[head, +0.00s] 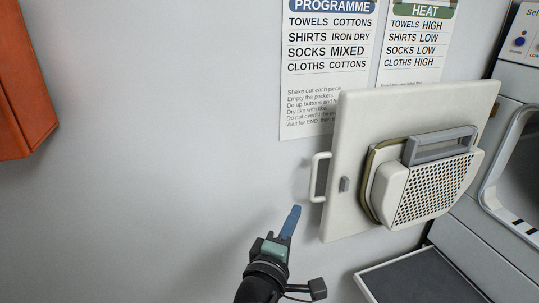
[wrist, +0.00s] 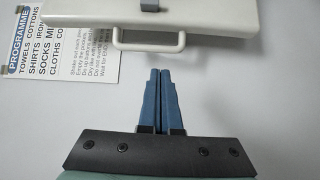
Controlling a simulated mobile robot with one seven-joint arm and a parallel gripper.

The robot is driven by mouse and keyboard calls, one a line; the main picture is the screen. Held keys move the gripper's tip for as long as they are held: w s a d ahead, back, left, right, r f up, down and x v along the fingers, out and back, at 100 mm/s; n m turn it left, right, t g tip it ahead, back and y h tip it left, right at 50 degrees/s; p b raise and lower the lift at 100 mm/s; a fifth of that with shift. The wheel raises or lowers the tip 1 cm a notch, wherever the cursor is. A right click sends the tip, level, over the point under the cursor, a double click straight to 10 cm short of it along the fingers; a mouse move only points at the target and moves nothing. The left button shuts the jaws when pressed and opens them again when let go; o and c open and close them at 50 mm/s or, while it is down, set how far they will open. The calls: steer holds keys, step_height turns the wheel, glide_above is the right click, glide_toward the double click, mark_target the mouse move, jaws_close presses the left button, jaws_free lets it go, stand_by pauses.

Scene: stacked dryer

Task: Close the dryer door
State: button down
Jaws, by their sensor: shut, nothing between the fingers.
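The dryer door (head: 352,120) is a cream panel standing open, swung out to the left of the dryer (head: 477,244). Its inner side faces me, with a perforated vent cover (head: 430,188) and a grey handle on it. A white loop handle (head: 318,177) sticks out from the door's left edge. In the wrist view the door (wrist: 230,18) and its loop handle (wrist: 150,47) lie just beyond the fingertips. My gripper (head: 292,218) is shut and empty, below and left of the loop handle. In the wrist view the blue fingers (wrist: 166,72) are together, apart from the handle.
Programme (head: 325,60) and heat (head: 415,40) charts hang on the grey wall behind the door. An orange object (head: 25,85) is at the upper left. A dark flat surface with a pale rim (head: 420,280) lies below the door. The wall left of the door is clear.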

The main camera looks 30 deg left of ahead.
steer(key=p+x, duration=0.1)
steer(key=x, duration=0.9)
steer(key=shift+a+f+n, duration=0.25)
steer(key=shift+a+n, duration=0.05)
steer(key=shift+a, duration=0.05)
steer(key=shift+s+d, duration=0.1)
steer(key=shift+s, duration=0.15)
